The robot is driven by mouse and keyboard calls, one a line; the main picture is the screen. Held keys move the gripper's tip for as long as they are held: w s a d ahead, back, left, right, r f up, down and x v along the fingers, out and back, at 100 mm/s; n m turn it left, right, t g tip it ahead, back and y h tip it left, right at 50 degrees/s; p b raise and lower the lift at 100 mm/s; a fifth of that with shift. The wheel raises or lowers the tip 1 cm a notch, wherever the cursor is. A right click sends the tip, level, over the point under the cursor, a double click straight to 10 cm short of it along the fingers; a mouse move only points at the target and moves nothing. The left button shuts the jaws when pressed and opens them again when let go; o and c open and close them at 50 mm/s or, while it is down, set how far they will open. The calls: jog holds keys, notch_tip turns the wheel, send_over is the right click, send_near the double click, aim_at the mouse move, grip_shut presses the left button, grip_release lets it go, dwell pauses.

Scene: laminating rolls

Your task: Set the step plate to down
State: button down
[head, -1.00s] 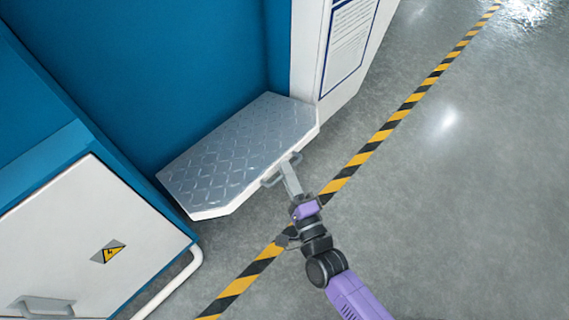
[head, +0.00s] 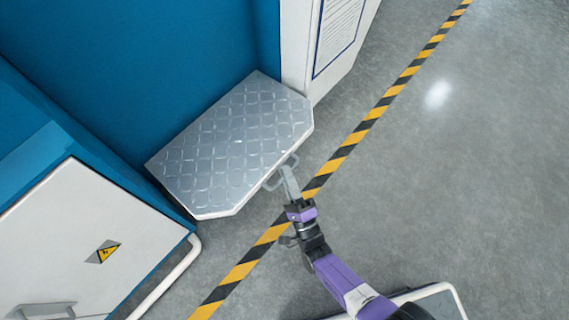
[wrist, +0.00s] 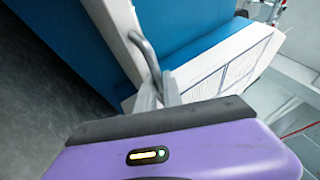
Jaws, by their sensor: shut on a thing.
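The step plate (head: 225,150) is a grey diamond-tread plate with a white edge, projecting from the blue machine front in the head view. Its tread faces up toward the camera and it looks about level. A grey bar handle (head: 277,176) sits on its front edge. My gripper (head: 288,178) is shut on this handle. In the wrist view the handle (wrist: 146,55) rises from between my gripper's fingers (wrist: 158,92), and the plate's white edge (wrist: 112,30) shows beside it. The plate's hinge side is not clear.
A white cabinet door (head: 90,245) with a warning label and a white rail (head: 165,280) stand at the left. A white panel (head: 325,45) with a notice stands behind right. Black-yellow floor tape (head: 345,148) runs past the plate; the floor to the right is clear.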

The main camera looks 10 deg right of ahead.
jog(key=shift+s+d+f, duration=0.15)
jog(key=shift+d+f, duration=0.15)
jog(key=shift+f, duration=0.05)
jog(key=shift+s, duration=0.1)
jog(key=c, duration=1.5)
grip_release()
jog(key=shift+a, duration=0.15)
jog(key=shift+a+r, duration=0.1)
jog(key=shift+a, duration=0.05)
